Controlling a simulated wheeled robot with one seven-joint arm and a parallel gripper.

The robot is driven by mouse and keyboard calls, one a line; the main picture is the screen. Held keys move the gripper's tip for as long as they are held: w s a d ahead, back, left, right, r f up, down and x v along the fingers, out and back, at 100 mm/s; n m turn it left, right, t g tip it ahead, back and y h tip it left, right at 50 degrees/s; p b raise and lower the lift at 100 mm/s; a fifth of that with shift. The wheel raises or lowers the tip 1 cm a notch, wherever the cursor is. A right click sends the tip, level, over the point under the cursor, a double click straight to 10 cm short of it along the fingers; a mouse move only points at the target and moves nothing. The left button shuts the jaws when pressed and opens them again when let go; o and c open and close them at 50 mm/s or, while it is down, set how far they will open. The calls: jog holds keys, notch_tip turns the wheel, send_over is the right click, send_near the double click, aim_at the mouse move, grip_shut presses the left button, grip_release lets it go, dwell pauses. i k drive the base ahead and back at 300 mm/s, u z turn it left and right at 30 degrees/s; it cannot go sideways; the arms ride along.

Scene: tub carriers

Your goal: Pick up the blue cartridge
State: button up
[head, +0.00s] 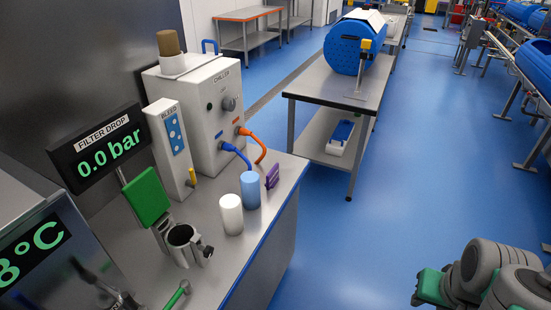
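The blue cartridge (250,190) is a light blue upright cylinder on the steel bench (262,232), near its right edge. A white cylinder (231,214) of similar size stands just in front and to the left of it. A small purple part (272,176) stands close behind it to the right. Grey rounded links of my arm with green parts show at the bottom right, well apart from the bench. My gripper cannot be made out in the head view.
A chiller box (205,110) with blue and orange hoses stands behind the cartridge. A bleed box (170,145), a green plate (146,196) and a metal ring holder (184,240) stand to the left. Blue floor is open to the right.

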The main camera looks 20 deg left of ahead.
aim_at(250, 185)
jog(key=i, duration=1.85)
jog(key=u, duration=4.95)
jog(key=i, duration=0.5)
